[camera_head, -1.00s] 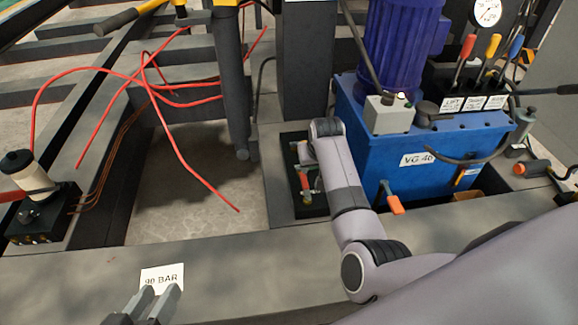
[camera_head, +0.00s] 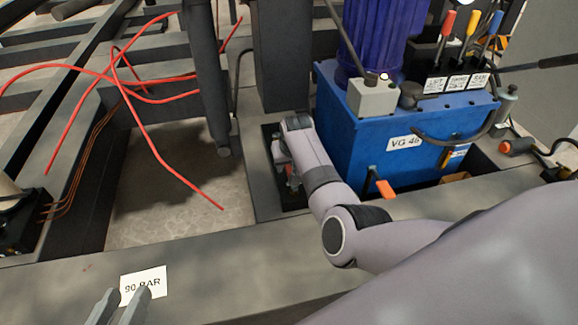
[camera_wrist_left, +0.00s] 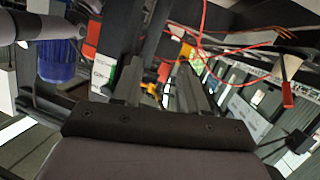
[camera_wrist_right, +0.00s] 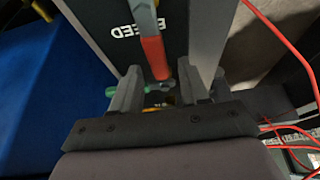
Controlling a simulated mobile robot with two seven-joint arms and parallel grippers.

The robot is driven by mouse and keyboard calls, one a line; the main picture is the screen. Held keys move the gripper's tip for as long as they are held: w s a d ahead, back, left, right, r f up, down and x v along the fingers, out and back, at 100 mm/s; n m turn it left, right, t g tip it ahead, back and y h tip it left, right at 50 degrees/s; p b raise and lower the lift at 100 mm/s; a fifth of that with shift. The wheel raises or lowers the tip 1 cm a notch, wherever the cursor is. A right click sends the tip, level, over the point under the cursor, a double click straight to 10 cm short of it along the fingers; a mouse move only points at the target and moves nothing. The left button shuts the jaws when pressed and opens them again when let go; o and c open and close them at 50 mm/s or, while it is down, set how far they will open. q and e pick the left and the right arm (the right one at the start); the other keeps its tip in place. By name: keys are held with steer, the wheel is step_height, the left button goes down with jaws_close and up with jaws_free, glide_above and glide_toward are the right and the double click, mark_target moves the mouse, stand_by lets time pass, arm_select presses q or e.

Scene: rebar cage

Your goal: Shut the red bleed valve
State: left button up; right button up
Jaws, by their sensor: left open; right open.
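The bleed valve's red handle (camera_wrist_right: 153,55) shows in the right wrist view, running down between the two fingers of my right gripper (camera_wrist_right: 160,88), which is open around it. A plate lettered BLEED, upside down, lies behind it. A green part and brass fitting show just beyond the fingertips. I cannot tell whether the fingers touch the handle. In the head view the valve (camera_head: 292,178) is mostly hidden behind my right wrist. My left gripper (camera_head: 122,306) is open and empty at the lower left, above the 90 BAR label.
A blue power unit (camera_head: 345,140) with an orange-handled lever (camera_head: 385,188) stands right of my right wrist. Red hoses (camera_head: 150,140) run over the frame at left. A dark post (camera_head: 282,55) rises behind the valve. The grey front beam (camera_head: 200,250) is mostly clear.

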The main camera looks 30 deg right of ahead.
jaws_close()
